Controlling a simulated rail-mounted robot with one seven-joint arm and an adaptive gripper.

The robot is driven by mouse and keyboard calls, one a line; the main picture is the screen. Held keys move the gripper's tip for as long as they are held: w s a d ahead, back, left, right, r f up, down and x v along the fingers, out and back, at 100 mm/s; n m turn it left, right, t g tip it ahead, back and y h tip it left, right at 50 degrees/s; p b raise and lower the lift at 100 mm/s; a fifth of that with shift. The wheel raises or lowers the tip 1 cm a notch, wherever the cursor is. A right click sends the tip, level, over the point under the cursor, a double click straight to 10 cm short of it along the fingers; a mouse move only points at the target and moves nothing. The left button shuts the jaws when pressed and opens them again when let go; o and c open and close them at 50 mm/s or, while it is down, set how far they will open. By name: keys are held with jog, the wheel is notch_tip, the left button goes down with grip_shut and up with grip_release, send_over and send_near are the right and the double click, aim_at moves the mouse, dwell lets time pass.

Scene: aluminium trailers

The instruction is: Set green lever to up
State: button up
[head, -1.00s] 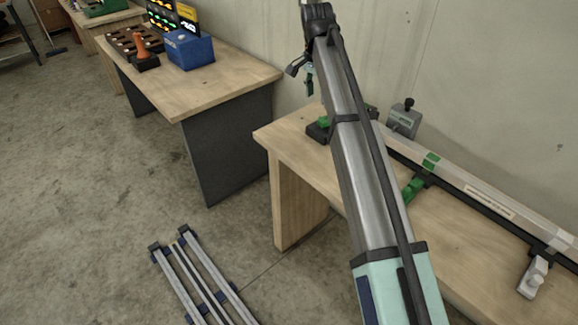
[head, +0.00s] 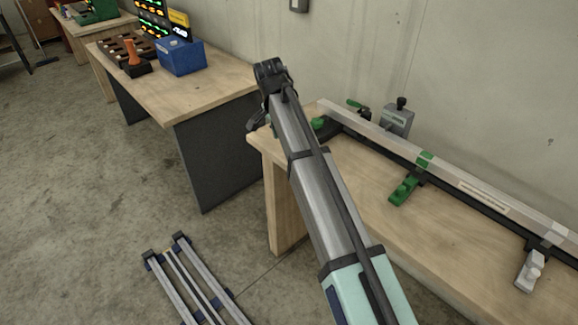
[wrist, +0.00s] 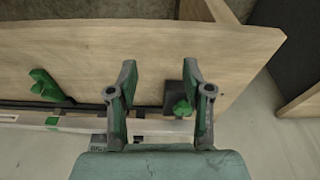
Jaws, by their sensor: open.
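A green lever (head: 403,190) sits on the near side of the long rail; it also shows at the left in the wrist view (wrist: 45,87). A second green part (head: 319,124) is at the bench's left end; in the wrist view a green knob (wrist: 182,108) on a black block lies beside the right finger. A green handle (head: 355,105) shows behind the rail. My gripper (wrist: 160,72) is open and empty above the bench end, between the green lever and the green knob. In the head view its fingers are small and partly hidden by my wrist.
The rail (head: 470,185) runs along the wooden bench (head: 445,240). A grey clamp (head: 530,272) is at its right, and a grey device (head: 397,118) with a black knob stands behind it. Another bench (head: 190,95) holds a blue box (head: 181,56). Aluminium profiles (head: 190,285) are on the floor.

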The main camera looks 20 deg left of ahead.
notch_tip(320, 180, down, 10)
jog(key=d, duration=0.2)
jog(key=shift+s+d+f+h+b, duration=0.2)
jog(key=shift+s+d+h+b, duration=0.15)
jog(key=shift+d+b, duration=0.1)
jog(key=shift+a, duration=0.1)
